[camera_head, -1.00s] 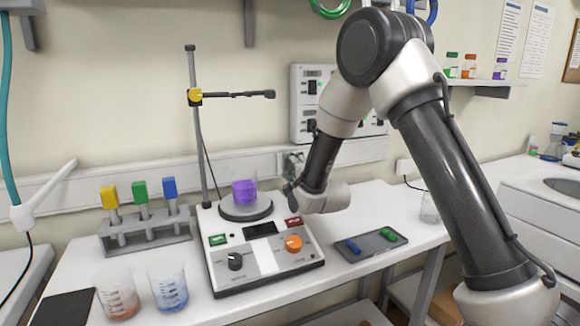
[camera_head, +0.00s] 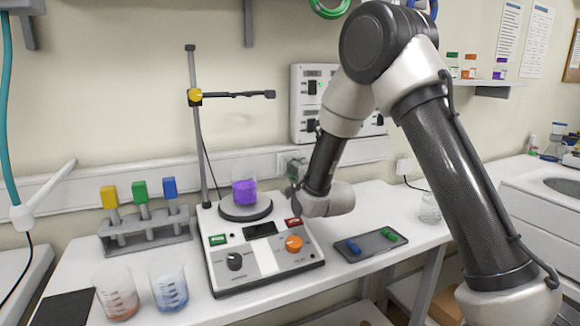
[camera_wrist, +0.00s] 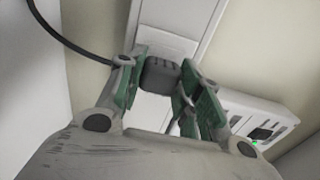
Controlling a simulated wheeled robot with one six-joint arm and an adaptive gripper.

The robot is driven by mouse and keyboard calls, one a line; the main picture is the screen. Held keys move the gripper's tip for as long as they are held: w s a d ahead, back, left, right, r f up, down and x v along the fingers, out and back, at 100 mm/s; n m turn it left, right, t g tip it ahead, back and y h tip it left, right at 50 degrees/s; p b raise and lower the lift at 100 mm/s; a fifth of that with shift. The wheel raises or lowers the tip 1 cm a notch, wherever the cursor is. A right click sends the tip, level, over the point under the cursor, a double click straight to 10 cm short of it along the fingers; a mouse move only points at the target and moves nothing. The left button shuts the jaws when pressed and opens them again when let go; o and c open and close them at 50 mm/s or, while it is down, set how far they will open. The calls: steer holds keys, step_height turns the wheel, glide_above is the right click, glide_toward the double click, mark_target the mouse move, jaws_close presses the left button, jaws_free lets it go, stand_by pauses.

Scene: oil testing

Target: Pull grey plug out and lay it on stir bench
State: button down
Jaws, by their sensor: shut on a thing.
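The grey plug (camera_wrist: 158,75) is between the two green-padded fingers of my gripper (camera_wrist: 160,80) in the wrist view, and the gripper is shut on it. Behind the plug is the white wall trunking (camera_wrist: 170,32). I cannot tell whether its pins are still in a socket. In the head view my gripper (camera_head: 296,172) is low by the wall, just behind the right side of the stirrer, and the plug cannot be made out. The stir bench (camera_head: 190,290) is the white table under the stirrer.
The white stirrer (camera_head: 262,262) carries a beaker of purple liquid (camera_head: 245,191). A rack with coloured-topped items (camera_head: 147,232) and two beakers (camera_head: 168,287) stand left. A grey tray (camera_head: 369,244) with blue and green pieces lies right. A bare bench strip lies beyond the tray.

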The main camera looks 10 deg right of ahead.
steer(key=shift+v, duration=2.1)
